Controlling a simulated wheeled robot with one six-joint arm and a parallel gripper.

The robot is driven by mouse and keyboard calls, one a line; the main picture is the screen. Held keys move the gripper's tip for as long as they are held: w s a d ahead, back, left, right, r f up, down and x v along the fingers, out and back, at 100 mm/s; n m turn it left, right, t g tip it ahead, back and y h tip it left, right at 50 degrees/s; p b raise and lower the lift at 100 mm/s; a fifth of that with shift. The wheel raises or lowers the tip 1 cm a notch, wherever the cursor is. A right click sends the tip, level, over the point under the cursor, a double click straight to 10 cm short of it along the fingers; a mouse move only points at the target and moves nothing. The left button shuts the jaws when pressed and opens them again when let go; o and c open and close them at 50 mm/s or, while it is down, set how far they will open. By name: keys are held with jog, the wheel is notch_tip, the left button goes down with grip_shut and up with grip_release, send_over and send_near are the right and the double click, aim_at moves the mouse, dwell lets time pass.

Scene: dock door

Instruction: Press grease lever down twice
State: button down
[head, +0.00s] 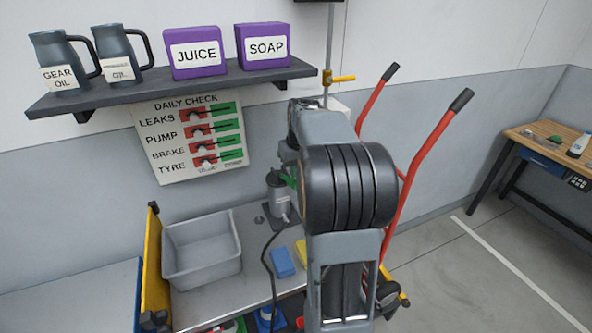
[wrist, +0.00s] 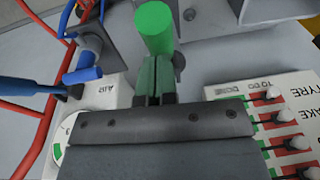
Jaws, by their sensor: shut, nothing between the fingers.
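The grease pump (head: 279,198) is a dark grey cylinder with a pale label on the bench, partly hidden by my arm in the head view. Its green lever (head: 288,181) sticks out near the top, beside my arm. In the wrist view the lever's round green grip (wrist: 155,28) is just beyond my fingertips; whether they touch cannot be told. My gripper (wrist: 157,62) has its two fingers together, with nothing between them. In the head view my arm hides the gripper.
A grey bin (head: 203,250) stands left of the pump, with a blue block (head: 282,262) and yellow block (head: 301,252) nearby. The daily check board (head: 190,136) hangs behind, below the shelf (head: 172,84). A red hand truck (head: 417,160) stands right of my arm.

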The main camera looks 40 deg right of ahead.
jog(key=s+f+t+b, duration=0.2)
jog(key=f+b, duration=0.2)
jog(key=b, duration=0.5)
jog(key=s+a+f+t+h+b, duration=0.1)
jog(key=f+b, duration=0.3)
jog(key=b, duration=0.5)
jog(key=shift+s+f+t, duration=0.4)
jog(key=shift+t, duration=0.5)
jog(key=shift+s+f, duration=0.1)
jog(key=shift+f, duration=0.1)
jog(key=r+p, duration=0.1)
jog(key=r, duration=0.1)
jog(key=r+p, duration=0.3)
jog(key=shift+s+d+r, duration=0.2)
jog(key=shift+d+r, duration=0.1)
jog(key=shift+d, duration=0.05)
jog(key=s+v, duration=0.1)
jog(key=v, duration=0.8)
jog(key=shift+a+f, duration=0.2)
jog(key=shift+a, duration=0.05)
